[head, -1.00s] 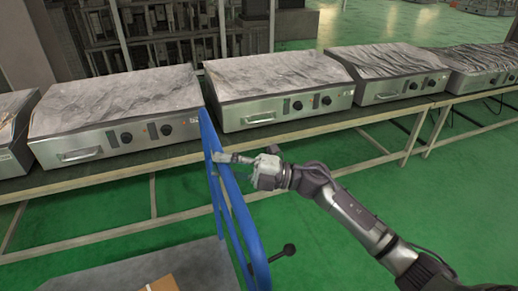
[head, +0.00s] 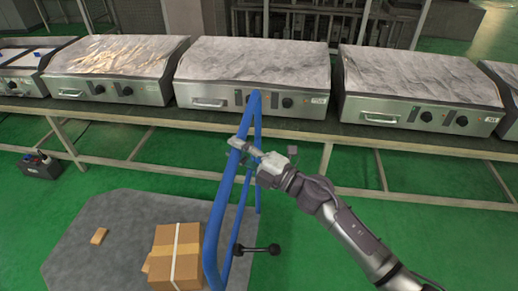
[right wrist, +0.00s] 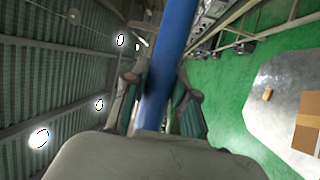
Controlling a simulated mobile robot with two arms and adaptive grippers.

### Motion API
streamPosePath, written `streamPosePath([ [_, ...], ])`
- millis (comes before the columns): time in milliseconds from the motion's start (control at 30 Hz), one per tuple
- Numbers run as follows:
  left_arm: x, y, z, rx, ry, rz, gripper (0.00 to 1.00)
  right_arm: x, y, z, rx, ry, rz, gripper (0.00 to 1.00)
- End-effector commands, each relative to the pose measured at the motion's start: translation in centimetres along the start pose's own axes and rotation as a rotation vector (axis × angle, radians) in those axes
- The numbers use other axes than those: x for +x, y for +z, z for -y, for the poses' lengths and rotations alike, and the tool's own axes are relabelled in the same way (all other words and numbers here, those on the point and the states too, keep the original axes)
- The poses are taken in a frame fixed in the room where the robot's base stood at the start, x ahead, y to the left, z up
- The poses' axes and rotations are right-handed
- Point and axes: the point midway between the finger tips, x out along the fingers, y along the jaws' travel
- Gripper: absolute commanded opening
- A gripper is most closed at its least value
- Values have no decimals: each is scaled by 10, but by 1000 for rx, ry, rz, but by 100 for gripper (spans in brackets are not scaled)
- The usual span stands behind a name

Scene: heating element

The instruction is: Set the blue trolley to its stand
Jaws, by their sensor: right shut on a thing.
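The blue trolley's tubular handle (head: 222,205) stands upright in the middle of the head view. Its lower end runs out of the bottom of the picture. My right gripper (head: 246,147) is at the upper part of the handle, shut on the blue tube. In the right wrist view the blue tube (right wrist: 169,60) passes between the two fingers. A grey platform (head: 85,240) lies on the floor to the left of the handle, with a cardboard box (head: 165,262) on it. My left gripper is not in view. No stand can be clearly made out.
A long workbench (head: 300,152) with several metal heating units (head: 250,75) runs across behind the handle. A dark toolbox (head: 40,165) is at the left. Green floor is open at the lower right.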

Motion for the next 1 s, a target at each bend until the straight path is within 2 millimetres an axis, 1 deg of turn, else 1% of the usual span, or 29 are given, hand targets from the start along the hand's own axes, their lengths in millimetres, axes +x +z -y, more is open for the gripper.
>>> streamPosePath([
  [100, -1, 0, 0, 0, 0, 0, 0, 8, -4, 1, 0, 0, -1, 0],
  [200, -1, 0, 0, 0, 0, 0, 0, 11, -4, 3, 0, -1, 1, 0],
  [600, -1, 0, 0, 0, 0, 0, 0, 12, -4, 4, 1, -1, 5, 0],
  [633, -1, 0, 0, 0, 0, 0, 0, 12, -4, 4, 1, -1, 5, 31],
  [700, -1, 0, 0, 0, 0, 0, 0, 12, -4, 4, 1, -1, 4, 43],
  [767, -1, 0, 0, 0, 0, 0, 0, 12, -4, 4, 1, -1, 4, 52],
  [1000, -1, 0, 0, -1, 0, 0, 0, 12, -4, 4, 0, -1, 4, 52],
])
